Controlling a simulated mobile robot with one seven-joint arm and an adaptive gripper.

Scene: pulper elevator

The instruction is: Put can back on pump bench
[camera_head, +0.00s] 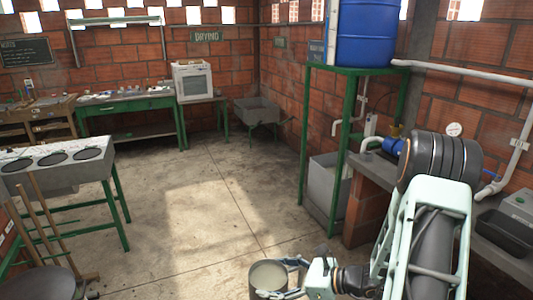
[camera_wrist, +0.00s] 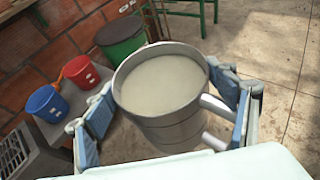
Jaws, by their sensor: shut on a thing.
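The can (camera_head: 268,283) is a grey metal vessel, filled near its rim with something pale, at the bottom middle of the head view. My gripper (camera_head: 292,277) is shut on it, beside the can's right side there. In the wrist view the can (camera_wrist: 160,125) sits between my two fingers (camera_wrist: 168,108), tilted in the picture, with its handle on the right. The pump bench (camera_head: 372,173) is a grey slab on brick at the right, carrying a blue pump (camera_head: 395,147). The can is held in the air, apart from the bench; my arm hides part of the bench.
A blue barrel (camera_head: 368,32) stands on a green frame (camera_head: 303,140) left of the bench. The middle floor is clear.

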